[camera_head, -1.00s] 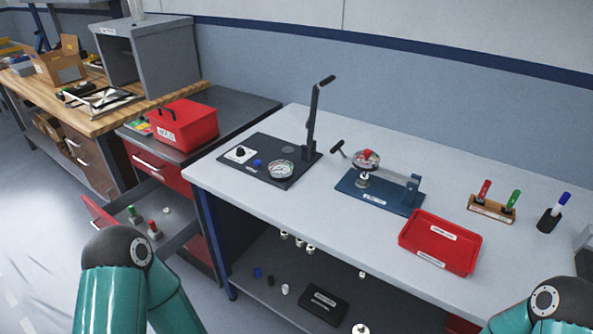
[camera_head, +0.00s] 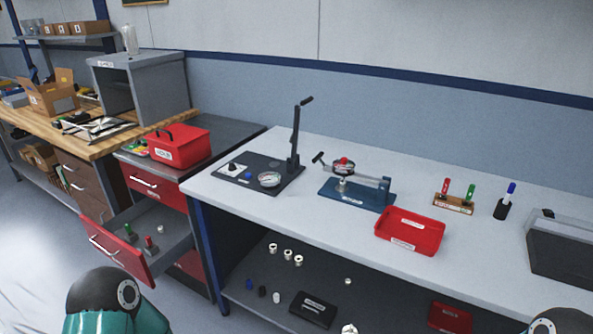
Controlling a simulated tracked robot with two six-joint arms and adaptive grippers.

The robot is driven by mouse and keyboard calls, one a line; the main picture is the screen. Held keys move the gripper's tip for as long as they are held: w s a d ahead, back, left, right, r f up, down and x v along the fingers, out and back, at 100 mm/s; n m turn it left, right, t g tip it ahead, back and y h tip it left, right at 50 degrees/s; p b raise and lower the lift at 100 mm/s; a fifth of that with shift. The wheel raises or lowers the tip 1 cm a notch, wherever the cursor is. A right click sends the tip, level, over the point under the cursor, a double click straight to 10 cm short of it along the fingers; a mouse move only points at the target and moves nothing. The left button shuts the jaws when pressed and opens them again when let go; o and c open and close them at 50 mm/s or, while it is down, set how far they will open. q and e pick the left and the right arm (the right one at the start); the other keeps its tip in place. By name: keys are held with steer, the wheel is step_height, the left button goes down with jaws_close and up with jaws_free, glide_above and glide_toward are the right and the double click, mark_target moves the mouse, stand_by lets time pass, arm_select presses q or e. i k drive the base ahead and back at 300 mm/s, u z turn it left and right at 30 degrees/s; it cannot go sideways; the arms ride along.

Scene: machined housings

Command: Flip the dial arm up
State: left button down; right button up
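A blue fixture (camera_head: 357,195) stands on the light grey workbench (camera_head: 290,210). A round part with a red centre (camera_head: 342,165) sits above its left side, and a dark T-shaped handle (camera_head: 319,158) sticks out to the left. To its left lies a black panel (camera_head: 232,181) with a round dial gauge (camera_head: 269,180), a knob (camera_head: 233,168) and a blue button (camera_head: 247,175). A black lever arm (camera_head: 295,140) stands nearly upright at the panel's right side. I cannot tell which of these is the dial arm. Neither gripper is in view; only my arm joints show at the bottom corners.
A red tray (camera_head: 410,226), a marker holder (camera_head: 454,205), a black cup (camera_head: 502,209) and a grey case (camera_head: 562,250) stand on the bench. At left, a red toolbox (camera_head: 178,146) sits on a cabinet with an open drawer (camera_head: 115,250). The bench's front left is clear.

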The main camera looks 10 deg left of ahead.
mark_target(345, 172)
steer(key=u, duration=1.05)
steer(key=i, duration=0.1)
steer(key=z, duration=2.45)
steer(key=i, duration=0.5)
steer(key=u, duration=0.75)
